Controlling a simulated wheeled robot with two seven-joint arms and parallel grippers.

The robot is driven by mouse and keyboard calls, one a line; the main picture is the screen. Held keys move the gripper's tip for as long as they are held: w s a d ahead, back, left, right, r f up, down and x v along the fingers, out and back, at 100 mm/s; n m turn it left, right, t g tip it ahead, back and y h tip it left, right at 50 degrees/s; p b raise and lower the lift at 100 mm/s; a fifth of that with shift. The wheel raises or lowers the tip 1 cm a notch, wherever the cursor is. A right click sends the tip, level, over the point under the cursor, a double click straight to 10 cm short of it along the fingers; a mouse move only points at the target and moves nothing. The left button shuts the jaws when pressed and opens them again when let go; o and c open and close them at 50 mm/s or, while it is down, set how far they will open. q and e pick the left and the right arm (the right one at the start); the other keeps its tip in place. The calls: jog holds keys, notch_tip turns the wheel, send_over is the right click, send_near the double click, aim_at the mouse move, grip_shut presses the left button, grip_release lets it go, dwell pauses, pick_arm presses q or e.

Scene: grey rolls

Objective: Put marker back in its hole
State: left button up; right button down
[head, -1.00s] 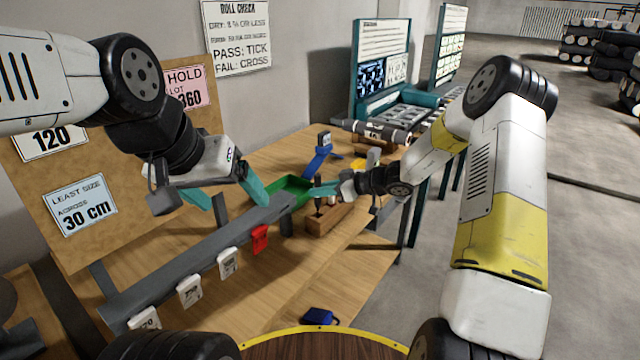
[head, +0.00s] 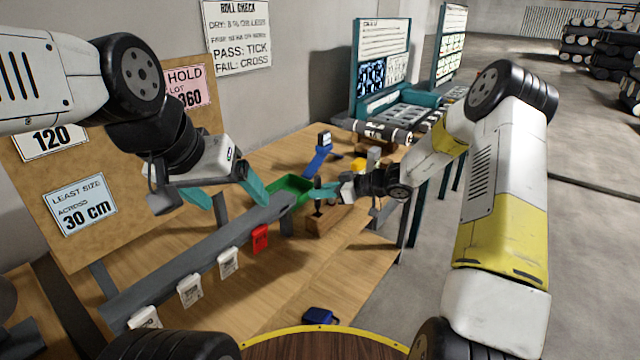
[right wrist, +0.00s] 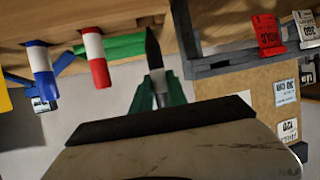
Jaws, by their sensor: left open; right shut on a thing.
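My right gripper (head: 322,191) is shut on a dark marker (right wrist: 153,55), which points at the wooden block (right wrist: 105,18) in the right wrist view. The block also shows in the head view (head: 330,219), below the gripper. I cannot tell whether the marker's end touches the block or enters a hole. A red marker (right wrist: 95,62) and a blue marker (right wrist: 40,62), each with a white band, sit in the block beside it. My left gripper (head: 226,195) is open and empty, above the grey rail.
The grey rail (head: 190,262) carries a red tag (head: 260,239) and several white tags. A dark roll (head: 378,131) lies farther back. The front wooden tabletop is largely clear.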

aim_at(320, 206)
jog(key=shift+f, duration=2.85)
jog(key=c, duration=1.2)
grip_release()
jog(key=shift+c, duration=0.2)
jog(key=v, duration=0.7)
jog(key=shift+s+d+r, duration=0.15)
jog(key=shift+d, duration=0.2)
